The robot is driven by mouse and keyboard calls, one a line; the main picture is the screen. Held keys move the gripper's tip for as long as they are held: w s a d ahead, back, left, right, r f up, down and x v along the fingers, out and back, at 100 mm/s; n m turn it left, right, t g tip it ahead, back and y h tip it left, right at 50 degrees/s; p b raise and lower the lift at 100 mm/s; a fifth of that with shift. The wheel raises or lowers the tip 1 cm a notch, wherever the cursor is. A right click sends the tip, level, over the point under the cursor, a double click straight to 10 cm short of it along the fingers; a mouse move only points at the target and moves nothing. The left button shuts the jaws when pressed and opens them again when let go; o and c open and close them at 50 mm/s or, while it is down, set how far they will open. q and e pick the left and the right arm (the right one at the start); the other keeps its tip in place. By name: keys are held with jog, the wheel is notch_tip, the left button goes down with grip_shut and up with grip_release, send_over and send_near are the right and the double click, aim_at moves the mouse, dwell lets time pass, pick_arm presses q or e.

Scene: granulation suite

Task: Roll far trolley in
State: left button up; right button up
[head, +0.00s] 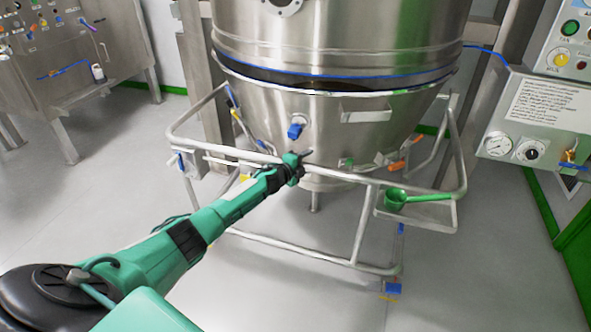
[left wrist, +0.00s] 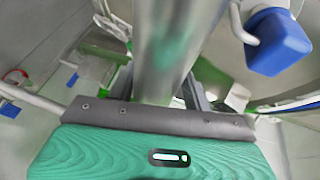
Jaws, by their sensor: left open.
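The trolley is a tubular steel frame (head: 345,176) around a conical steel bowl (head: 345,135). It stands beneath a large steel vessel (head: 340,30), with a blue ring and a dark band between bowl and vessel. My left gripper (head: 302,156) reaches in from the left to the trolley's front rail. In the left wrist view a thick steel bar (left wrist: 170,50) runs between the open fingers (left wrist: 162,88); I cannot tell whether they touch it. A blue valve or knob (head: 295,130) on the bowl is just above the gripper, and a blue block shows in the wrist view (left wrist: 278,42). My right gripper is out of view.
A green scoop (head: 410,197) lies on a small shelf at the trolley's right corner. A control cabinet (head: 540,105) with gauges stands at the right. A steel machine (head: 75,60) stands back left. The grey floor (head: 480,275) in front is clear.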

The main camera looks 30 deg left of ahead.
pick_arm(q)
jog(key=v, duration=0.1)
jog(key=p+v, duration=0.1)
jog(key=v, duration=0.1)
jog(key=shift+s+f, duration=0.15)
jog(key=shift+s, duration=0.15)
jog(key=p+v, duration=0.1)
jog(key=v, duration=0.9)
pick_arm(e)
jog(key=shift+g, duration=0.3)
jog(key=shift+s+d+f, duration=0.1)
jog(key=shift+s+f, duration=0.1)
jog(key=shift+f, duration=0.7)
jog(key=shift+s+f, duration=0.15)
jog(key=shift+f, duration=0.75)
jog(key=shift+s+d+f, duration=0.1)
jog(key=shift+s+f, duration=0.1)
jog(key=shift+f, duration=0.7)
pick_arm(q)
jog(key=shift+s+d+f, duration=0.15)
jog(key=shift+d+f, duration=0.05)
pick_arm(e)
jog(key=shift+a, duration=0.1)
